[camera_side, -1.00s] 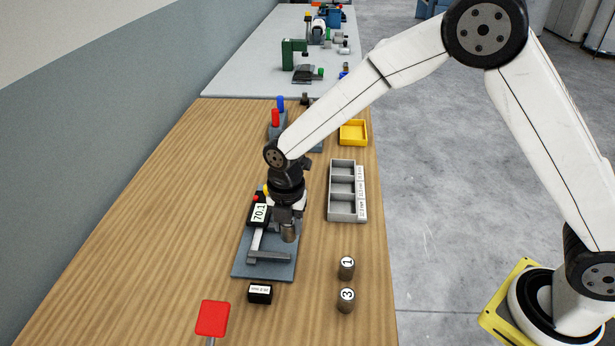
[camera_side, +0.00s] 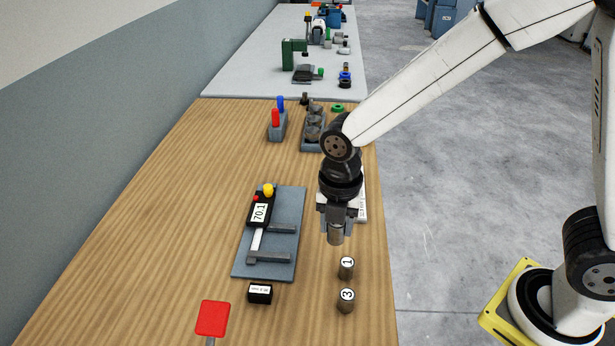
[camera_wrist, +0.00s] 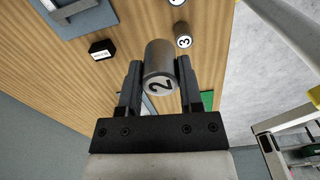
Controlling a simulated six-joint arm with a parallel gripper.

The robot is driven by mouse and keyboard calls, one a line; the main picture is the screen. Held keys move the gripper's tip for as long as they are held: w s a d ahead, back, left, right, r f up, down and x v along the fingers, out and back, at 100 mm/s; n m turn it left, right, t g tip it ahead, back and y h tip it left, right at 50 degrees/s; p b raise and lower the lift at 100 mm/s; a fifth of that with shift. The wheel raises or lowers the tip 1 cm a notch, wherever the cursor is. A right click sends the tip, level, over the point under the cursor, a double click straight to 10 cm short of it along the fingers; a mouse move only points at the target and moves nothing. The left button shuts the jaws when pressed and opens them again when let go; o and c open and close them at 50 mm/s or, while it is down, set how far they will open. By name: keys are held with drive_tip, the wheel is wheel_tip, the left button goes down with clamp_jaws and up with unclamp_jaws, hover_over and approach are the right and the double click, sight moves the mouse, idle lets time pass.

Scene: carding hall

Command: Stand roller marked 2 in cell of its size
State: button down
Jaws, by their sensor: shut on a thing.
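My gripper (camera_side: 337,222) is shut on a metal roller (camera_side: 335,236) and holds it upright above the right part of the table. In the wrist view the roller (camera_wrist: 159,66) sits between the two fingers and its end face reads 2. The grey tray (camera_side: 362,205) with cells is mostly hidden behind my gripper; only its labelled right strip shows. The roller marked 1 (camera_side: 346,267) and the roller marked 3 (camera_side: 345,300) stand on the table in front of my gripper.
A measuring gauge (camera_side: 262,213) reading 70.1 sits on a blue-grey plate (camera_side: 284,243) to the left. A small black labelled block (camera_side: 260,294) and a red sign (camera_side: 212,318) are nearer. Red and blue pegs (camera_side: 277,118) and a grey holder (camera_side: 309,145) stand farther back.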

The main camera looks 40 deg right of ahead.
drive_tip(key=shift+s+r, duration=0.1)
drive_tip(key=shift+s, duration=0.05)
drive_tip(key=shift+d, duration=0.15)
idle(0.4)
drive_tip(key=shift+d, duration=0.45)
drive_tip(key=d+m, duration=0.4)
drive_tip(key=d, duration=1)
drive_tip(key=shift+d+f, duration=0.25)
drive_tip(key=shift+d, duration=0.1)
drive_tip(key=w+f, duration=0.2)
drive_tip(key=w, duration=0.2)
drive_tip(key=w+f, duration=0.3)
drive_tip(key=w, duration=0.1)
drive_tip(key=w+f, duration=0.3)
drive_tip(key=w, duration=0.1)
drive_tip(key=shift+w+d, duration=0.2)
drive_tip(key=shift+d, duration=0.1)
drive_tip(key=shift+w+f, duration=0.6)
drive_tip(key=shift+f, duration=0.1)
